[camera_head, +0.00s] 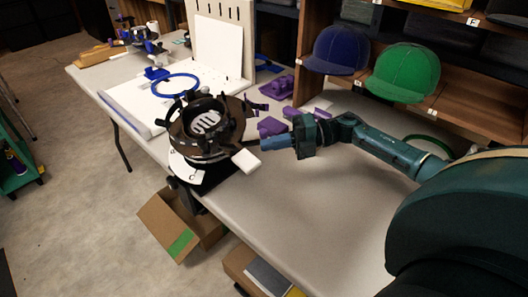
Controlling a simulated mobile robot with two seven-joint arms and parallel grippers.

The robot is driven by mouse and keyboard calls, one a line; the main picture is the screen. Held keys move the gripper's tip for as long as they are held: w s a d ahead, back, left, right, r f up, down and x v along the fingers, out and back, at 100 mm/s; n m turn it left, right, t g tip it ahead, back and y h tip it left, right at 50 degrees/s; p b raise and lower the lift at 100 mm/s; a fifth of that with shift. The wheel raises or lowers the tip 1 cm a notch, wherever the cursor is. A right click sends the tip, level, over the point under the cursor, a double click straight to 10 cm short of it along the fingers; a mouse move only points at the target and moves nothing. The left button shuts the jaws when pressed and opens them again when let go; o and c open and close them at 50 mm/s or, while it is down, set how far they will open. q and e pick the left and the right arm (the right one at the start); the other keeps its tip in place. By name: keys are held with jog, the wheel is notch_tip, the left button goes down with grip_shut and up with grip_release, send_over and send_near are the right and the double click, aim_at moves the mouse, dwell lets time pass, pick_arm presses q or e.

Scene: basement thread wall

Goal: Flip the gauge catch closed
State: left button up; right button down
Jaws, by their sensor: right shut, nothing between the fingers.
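A round black and brown device (180,140) with several dark posts and a ribbed white centre stands at the table's left front edge. It looks like the gauge, but I cannot tell for sure. A pale flat tab (245,160) sticks out at its right side; I cannot tell whether this is the catch or how it is set. My right gripper (263,144) is shut and empty, its blue fingers pointing left, just right of the device and close to the tab. I cannot tell whether it touches anything. My left gripper is not in view.
The grey table (300,215) is clear in front of my right arm. Purple parts (271,127) lie behind the gripper. A blue ring (176,84) lies on a white board farther back. Blue (337,50) and green caps (405,72) sit on the shelf. An open cardboard box (165,225) stands below.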

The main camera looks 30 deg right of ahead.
jog(key=b+v, duration=0.1)
jog(key=v, duration=1.2)
dwell(0.4)
